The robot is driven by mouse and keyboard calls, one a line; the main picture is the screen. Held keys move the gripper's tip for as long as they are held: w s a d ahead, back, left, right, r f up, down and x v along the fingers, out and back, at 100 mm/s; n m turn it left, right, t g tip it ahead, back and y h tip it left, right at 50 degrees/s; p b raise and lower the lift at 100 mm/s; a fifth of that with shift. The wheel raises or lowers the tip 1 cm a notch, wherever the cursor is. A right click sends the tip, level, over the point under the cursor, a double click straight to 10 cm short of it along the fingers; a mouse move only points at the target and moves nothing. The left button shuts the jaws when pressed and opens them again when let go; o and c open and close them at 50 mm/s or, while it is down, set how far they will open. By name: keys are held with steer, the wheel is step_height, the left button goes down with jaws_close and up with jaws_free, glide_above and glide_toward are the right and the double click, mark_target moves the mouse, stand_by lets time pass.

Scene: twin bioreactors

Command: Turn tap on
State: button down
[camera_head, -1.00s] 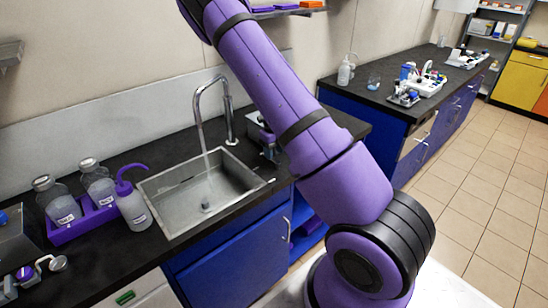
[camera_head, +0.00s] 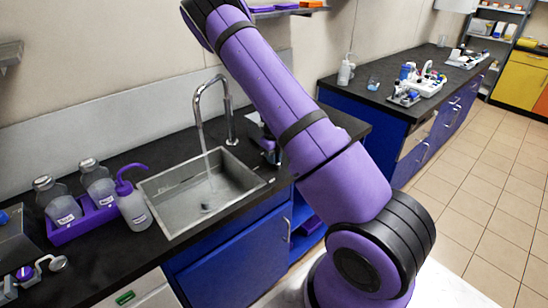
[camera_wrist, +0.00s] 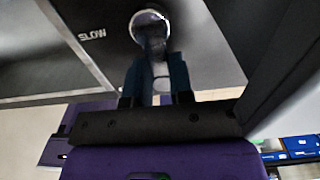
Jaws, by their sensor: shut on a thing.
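In the head view the curved metal tap (camera_head: 198,105) rises behind the sink, and a thin stream of water (camera_head: 209,175) falls from its spout. The steel sink (camera_head: 165,205) is set into the black counter. My gripper (camera_wrist: 156,68) shows in the wrist view, with its fingers shut on a round, silver-rimmed knob (camera_wrist: 150,15) on a dark panel. The word "SLOW" is printed on the panel left of the knob. The fingers hide part of the knob.
A wash bottle (camera_head: 133,208) with a purple top stands left of the sink, beside a purple rack (camera_head: 83,222) with two glass bottles. A shelf (camera_head: 290,10) hangs on the wall above.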

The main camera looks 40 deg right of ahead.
steer(key=shift+n, duration=0.4)
steer(key=c, duration=1)
jaws_free()
step_height(320, 180, up, 11)
steer(key=shift+f, duration=0.1)
